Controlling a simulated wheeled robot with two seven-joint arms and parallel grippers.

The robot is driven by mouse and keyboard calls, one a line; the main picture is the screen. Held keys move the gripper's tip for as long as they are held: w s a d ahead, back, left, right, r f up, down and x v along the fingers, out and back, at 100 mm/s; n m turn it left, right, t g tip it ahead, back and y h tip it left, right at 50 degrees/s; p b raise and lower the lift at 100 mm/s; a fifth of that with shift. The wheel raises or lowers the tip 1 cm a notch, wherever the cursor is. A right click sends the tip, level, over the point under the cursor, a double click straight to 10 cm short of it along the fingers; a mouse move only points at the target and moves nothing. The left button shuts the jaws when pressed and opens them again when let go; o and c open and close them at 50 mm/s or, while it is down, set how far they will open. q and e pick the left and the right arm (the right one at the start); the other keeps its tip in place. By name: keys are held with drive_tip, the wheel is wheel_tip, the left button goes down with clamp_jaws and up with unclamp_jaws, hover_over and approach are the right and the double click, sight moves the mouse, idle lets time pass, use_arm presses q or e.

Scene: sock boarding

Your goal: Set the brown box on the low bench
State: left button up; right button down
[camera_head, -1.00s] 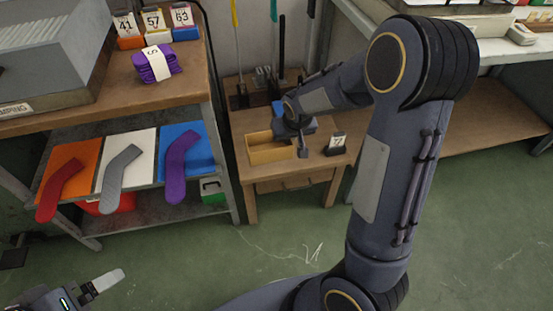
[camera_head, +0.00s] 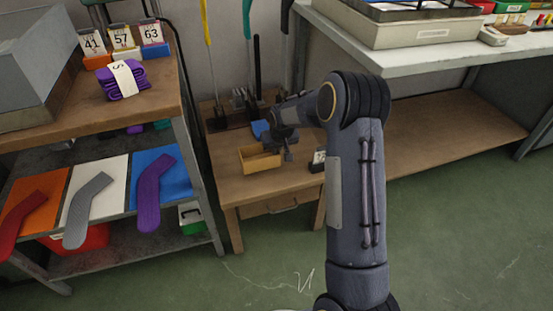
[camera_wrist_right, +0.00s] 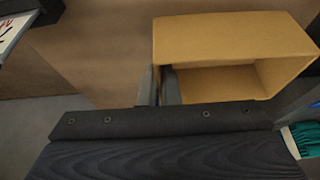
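The brown box (camera_head: 259,160) is open-topped and sits upright at or just above the top of the low wooden bench (camera_head: 250,188). I cannot tell whether its base touches. My right gripper (camera_head: 288,153) is at the box's right end, pointing down. In the right wrist view the box (camera_wrist_right: 225,38) fills the upper right. My right gripper's fingers (camera_wrist_right: 159,86) show close together there, one on each side of the box's thin wall, and look shut on it. My left gripper is out of view.
A number card (camera_head: 318,161) stands right of the box, and dark holders with tools (camera_head: 240,105) stand behind it. A shelf (camera_head: 120,118) with sock forms is at the left. A white table (camera_head: 440,52) is at the right. The bench's front strip is clear.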

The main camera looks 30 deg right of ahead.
drive_tip(key=shift+s+b+x, duration=0.15)
drive_tip(key=shift+b+x, duration=0.2)
drive_tip(key=shift+x, duration=0.65)
drive_tip(key=shift+s+b+x, duration=0.15)
drive_tip(key=shift+b+x, duration=0.2)
drive_tip(key=shift+x, duration=0.65)
drive_tip(key=shift+d+f, duration=0.1)
drive_tip(key=shift+f, duration=0.1)
drive_tip(key=shift+f, duration=0.2)
drive_tip(key=c, duration=1.6)
unclamp_jaws()
drive_tip(key=shift+r, duration=0.1)
drive_tip(key=shift+c, duration=0.2)
